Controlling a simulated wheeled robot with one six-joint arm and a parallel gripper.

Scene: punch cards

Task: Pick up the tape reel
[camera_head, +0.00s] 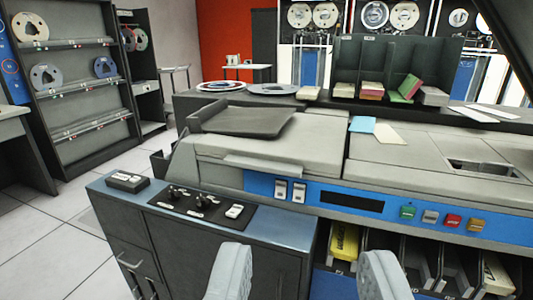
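Several tape reels are in view, and I cannot tell which one the task means. A pale reel (30,27), a grey reel (45,76) and a bluish reel (105,67) stand on the rack at the left. More reels sit on the tape drives at the back. My gripper (306,268) is open and empty at the bottom of the view, in front of the machine and far from every reel.
The grey card machine (265,150) with a blue button panel (345,205) stands close ahead. A blue-topped cabinet (120,205) stands at its left. Dark bins with card stacks (385,70) stand on the back counter. Tiled floor (55,225) is free at the left.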

